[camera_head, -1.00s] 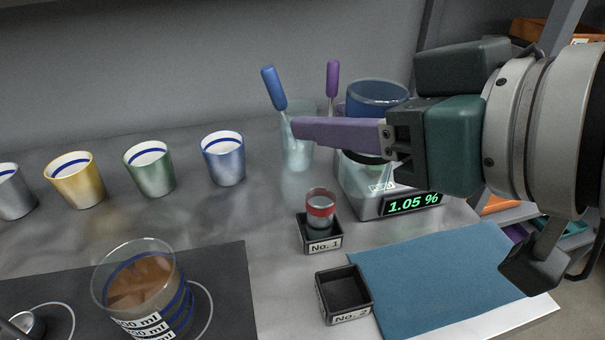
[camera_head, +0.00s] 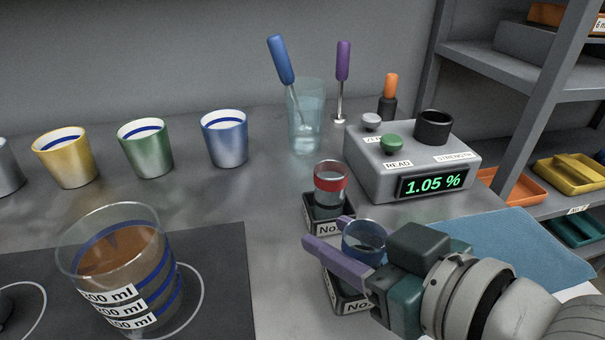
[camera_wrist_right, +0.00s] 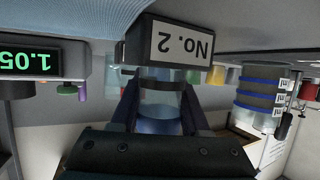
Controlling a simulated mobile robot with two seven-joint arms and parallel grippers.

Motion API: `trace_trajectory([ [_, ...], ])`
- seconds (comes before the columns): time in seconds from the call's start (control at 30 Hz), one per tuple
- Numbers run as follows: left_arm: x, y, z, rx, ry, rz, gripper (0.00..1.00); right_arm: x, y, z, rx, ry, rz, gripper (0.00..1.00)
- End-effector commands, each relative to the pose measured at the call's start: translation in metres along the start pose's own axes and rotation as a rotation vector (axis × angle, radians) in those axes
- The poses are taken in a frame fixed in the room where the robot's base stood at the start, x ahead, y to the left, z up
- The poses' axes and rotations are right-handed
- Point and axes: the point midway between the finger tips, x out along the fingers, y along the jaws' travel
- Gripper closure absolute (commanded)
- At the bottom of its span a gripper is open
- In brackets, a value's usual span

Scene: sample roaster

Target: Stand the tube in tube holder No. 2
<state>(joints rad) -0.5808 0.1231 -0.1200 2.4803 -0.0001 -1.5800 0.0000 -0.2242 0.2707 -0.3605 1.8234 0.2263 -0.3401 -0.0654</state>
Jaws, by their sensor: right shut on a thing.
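Tube holder No. 2 (camera_head: 348,303) is a small black square holder on the bench, partly hidden by my right gripper. My left gripper is out of view.
Holder No. 1 (camera_head: 327,222) with a red-banded tube (camera_head: 331,184) stands just behind. The meter (camera_head: 400,165), reading 1.05 %, is behind right, its black well empty. A blue mat (camera_head: 510,245) lies right. A large beaker (camera_head: 120,265) and several cups stand left.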

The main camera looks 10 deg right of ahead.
Motion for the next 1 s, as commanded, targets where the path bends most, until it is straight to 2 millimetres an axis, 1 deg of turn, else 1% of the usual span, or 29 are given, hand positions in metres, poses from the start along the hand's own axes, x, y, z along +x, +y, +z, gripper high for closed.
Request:
trace_trajectory([
  [0.23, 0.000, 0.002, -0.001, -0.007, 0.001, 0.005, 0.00, 0.000, 0.000, 0.000, 0.000, 0.002, 0.000, 1.00],
  [0.33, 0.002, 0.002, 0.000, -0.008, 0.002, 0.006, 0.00, 0.001, 0.000, 0.003, 0.000, 0.002, 0.000, 1.00],
  [0.37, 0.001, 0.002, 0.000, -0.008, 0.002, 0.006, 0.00, 0.001, 0.000, 0.002, 0.000, 0.001, 0.000, 0.52],
  [0.6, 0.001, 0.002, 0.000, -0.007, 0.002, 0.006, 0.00, 0.001, 0.000, 0.002, 0.000, 0.001, 0.000, 0.25],
  [0.83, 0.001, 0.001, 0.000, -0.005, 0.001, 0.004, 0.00, 0.001, 0.000, 0.002, 0.000, 0.001, 0.000, 0.25],
  [0.9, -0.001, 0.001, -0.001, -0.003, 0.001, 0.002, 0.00, 0.000, 0.000, -0.001, 0.000, 0.001, 0.000, 0.25],
  [1.0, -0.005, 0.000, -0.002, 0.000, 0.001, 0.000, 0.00, -0.011, 0.001, -0.001, -0.001, -0.002, 0.001, 0.25],
])
